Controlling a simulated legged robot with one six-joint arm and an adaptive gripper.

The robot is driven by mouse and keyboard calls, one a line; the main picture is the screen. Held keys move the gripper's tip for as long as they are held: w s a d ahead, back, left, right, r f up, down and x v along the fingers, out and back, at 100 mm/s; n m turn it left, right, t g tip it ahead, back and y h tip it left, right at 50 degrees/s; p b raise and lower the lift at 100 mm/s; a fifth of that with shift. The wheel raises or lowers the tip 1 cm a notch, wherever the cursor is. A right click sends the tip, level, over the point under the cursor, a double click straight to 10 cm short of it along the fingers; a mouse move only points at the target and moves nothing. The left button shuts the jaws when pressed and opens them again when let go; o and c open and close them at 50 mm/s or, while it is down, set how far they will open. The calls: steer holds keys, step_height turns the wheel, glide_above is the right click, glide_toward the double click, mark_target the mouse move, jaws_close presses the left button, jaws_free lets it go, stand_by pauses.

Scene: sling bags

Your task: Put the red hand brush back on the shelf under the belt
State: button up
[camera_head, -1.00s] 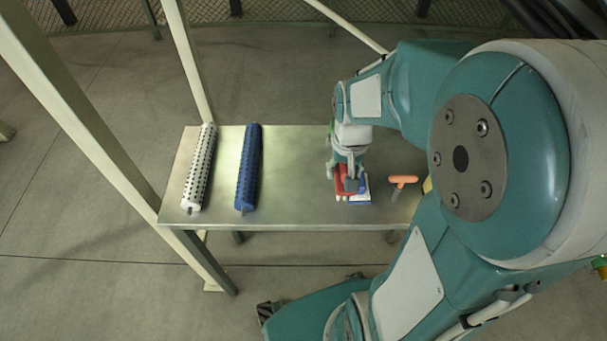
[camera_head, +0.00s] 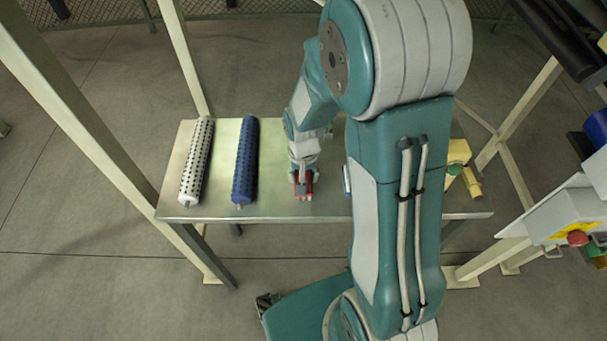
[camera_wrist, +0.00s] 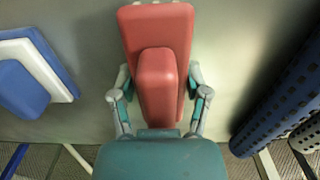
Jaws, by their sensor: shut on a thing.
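The red hand brush (camera_wrist: 150,25) is between the two fingers of my gripper (camera_wrist: 158,88) in the wrist view, with its raised handle block facing the camera. In the head view my gripper (camera_head: 303,180) is over the middle of the metal shelf (camera_head: 275,205), and a bit of the red brush (camera_head: 309,184) shows at its tip. I cannot tell whether the brush touches the shelf. I cannot make out the belt.
A blue and white brush (camera_wrist: 40,62) lies beside the red one. A yellow object (camera_head: 459,152) is at the right end. Slanted frame posts (camera_head: 95,150) flank the shelf.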

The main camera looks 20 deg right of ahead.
steer(key=o, duration=1.1)
step_height(320, 180, up, 12)
steer(key=s+r+n+t, duration=0.1)
steer(key=s+r+t, duration=0.1)
steer(key=s+r, duration=0.2)
steer(key=s+r+n+t, duration=0.1)
steer(key=s+r, duration=0.4)
steer(key=s+r+n+t, duration=0.1)
steer(key=s+r+t, duration=0.1)
steer(key=s+r, duration=0.2)
steer(key=shift+s+r+n+t, duration=0.25)
steer(key=shift+s+n+t, duration=0.05)
steer(key=shift+s, duration=0.25)
